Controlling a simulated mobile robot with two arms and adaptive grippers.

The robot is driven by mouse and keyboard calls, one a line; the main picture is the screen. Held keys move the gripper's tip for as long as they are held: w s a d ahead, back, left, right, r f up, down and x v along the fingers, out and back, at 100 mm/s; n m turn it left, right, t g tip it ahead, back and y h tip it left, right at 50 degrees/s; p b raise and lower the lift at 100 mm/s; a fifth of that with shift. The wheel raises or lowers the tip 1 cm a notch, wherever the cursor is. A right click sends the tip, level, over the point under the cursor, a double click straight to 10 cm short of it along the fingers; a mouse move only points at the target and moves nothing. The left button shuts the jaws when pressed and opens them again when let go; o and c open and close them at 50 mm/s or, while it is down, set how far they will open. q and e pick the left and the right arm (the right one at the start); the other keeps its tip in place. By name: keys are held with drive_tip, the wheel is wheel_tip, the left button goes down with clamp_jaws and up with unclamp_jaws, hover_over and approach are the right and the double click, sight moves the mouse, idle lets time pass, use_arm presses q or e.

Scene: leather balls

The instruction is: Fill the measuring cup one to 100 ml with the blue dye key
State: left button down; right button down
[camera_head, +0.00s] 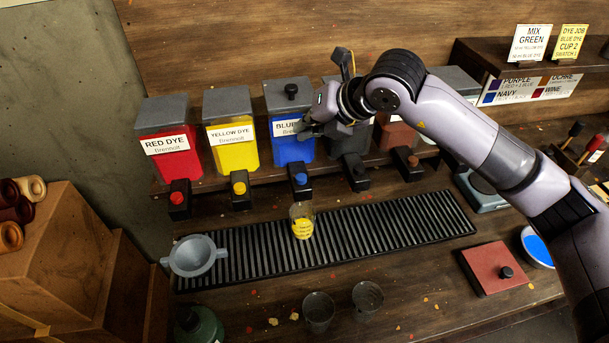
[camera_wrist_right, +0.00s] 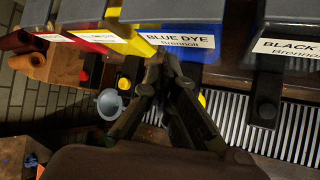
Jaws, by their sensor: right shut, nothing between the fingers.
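The blue dye dispenser (camera_head: 291,152) stands in the row at the back, with its label also in the right wrist view (camera_wrist_right: 182,42). Its key (camera_head: 300,180) is a blue button on a black tap below the tank. A clear measuring cup (camera_head: 302,222) stands upright on the black slatted grate (camera_head: 365,231) under this tap. Its lower part looks yellow; I cannot read its marks. My right gripper (camera_head: 312,128) is shut and empty in front of the blue tank's label, above the key. Its dark fingers (camera_wrist_right: 162,75) hide the blue key in the wrist view. My left gripper is out of view.
Red (camera_head: 168,143) and yellow (camera_head: 231,140) dye dispensers stand left of the blue one. A grey funnel (camera_head: 193,256) lies at the grate's left end. Two clear cups (camera_head: 318,312) (camera_head: 367,298) stand in front. A red square lid (camera_head: 490,266) lies at right.

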drive_tip(key=shift+f, duration=0.15)
drive_tip(key=b, duration=0.1)
hover_over(304, 175)
wheel_tip(304, 175, down, 6)
drive_tip(key=shift+r, duration=0.15)
wheel_tip(304, 175, down, 2)
drive_tip(key=b, duration=0.2)
drive_tip(key=shift+f+b, duration=0.2)
drive_tip(key=shift+b, duration=0.2)
drive_tip(key=shift+w+f, duration=0.1)
drive_tip(key=shift+f, duration=0.2)
drive_tip(key=shift+b, duration=0.3)
idle(0.5)
drive_tip(key=shift+f+b, duration=0.35)
drive_tip(key=shift+b, duration=0.35)
